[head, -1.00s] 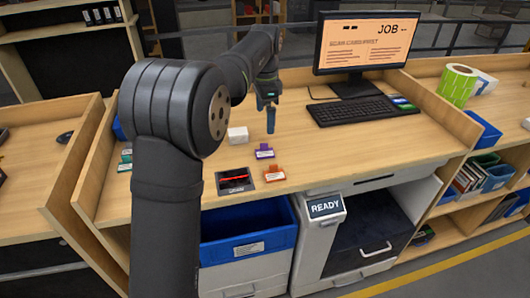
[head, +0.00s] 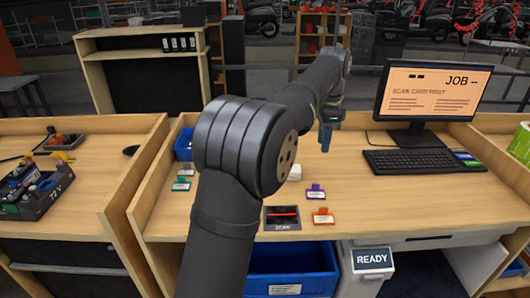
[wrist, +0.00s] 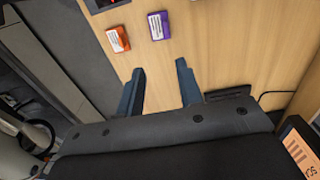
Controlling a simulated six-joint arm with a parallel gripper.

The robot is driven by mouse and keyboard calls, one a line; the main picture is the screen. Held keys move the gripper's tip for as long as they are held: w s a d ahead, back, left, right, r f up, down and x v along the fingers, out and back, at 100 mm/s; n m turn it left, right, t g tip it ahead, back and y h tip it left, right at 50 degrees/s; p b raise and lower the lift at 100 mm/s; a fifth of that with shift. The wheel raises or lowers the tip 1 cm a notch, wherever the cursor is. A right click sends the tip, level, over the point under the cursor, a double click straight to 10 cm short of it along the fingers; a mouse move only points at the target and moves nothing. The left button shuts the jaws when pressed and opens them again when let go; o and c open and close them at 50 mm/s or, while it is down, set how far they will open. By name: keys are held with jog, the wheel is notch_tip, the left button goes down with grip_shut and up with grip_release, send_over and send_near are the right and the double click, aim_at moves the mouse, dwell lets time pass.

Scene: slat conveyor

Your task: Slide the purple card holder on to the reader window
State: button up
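The purple card holder (head: 315,193) lies on the wooden desk, behind and to the right of the black reader window (head: 281,212), which has a red line and the word SCAN. The holder is apart from the window. My gripper (head: 325,139) is above the desk behind the holder. In the wrist view, my gripper (wrist: 160,82) has its two blue fingers spread with only bare desk between them. There the purple holder (wrist: 159,26) lies beyond the fingertips, and part of the reader window (wrist: 103,4) shows at the top edge.
An orange card holder (head: 322,217) lies just right of the reader window. Teal and green holders (head: 181,185) lie at left by a blue bin (head: 184,145). A white block (head: 294,172) is partly hidden by my arm. The keyboard (head: 410,161) and monitor (head: 434,92) stand at right.

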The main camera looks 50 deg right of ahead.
jog(key=shift+d+f+n, duration=0.15)
jog(key=shift+f+n, duration=0.15)
jog(key=c, duration=0.3)
jog(key=d+f+n+h, duration=0.1)
jog(key=n, duration=0.1)
jog(key=d+f+n+h, duration=0.1)
jog(key=f+n, duration=0.1)
jog(key=d+f+n+h, duration=0.1)
jog(key=f+n, duration=0.1)
jog(key=shift+s+f+g+h, duration=0.2)
jog(key=shift+g+h, duration=0.1)
jog(key=shift+h, duration=0.1)
grip_shut()
send_over(320, 190)
jog(key=d, duration=0.4)
jog(key=f, duration=0.8)
jog(key=shift+s+f, duration=0.3)
jog(key=shift+s, duration=0.05)
jog(key=shift+f, duration=0.3)
jog(key=shift+w+a, duration=0.2)
jog(key=shift+a, duration=0.75)
jog(key=shift+w+a, duration=0.15)
jog(key=shift+a, duration=0.75)
jog(key=a, duration=0.4)
jog(key=w+a, duration=0.1)
jog(key=a, duration=0.4)
jog(key=w+a, duration=0.1)
jog(key=a, duration=0.4)
jog(key=shift+w+a, duration=0.1)
jog(key=shift+w, duration=0.1)
